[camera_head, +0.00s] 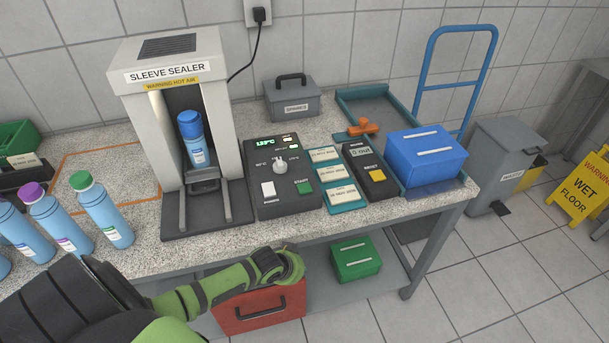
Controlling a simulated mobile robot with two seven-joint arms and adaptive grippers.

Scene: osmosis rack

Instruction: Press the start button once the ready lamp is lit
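The box's lit display (265,142) reads about 133 °C in green. Small pale lit spots (288,139) show right of the display; I cannot tell for sure which is the ready lamp. A round grey knob (280,166) and a white key (268,189) are on the same box. My green and black arm crosses the lower left, in front of the bench. Neither gripper's fingertips can be made out, and nothing touches the button.
The sleeve sealer (127,95) holds a blue capped bottle (195,148). Several bottles (107,215) stand at left. Teal-edged cards (326,155), a dark device with a yellow button (377,175) and a blue box (424,160) lie right of the control box. A red case (262,310) is below.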

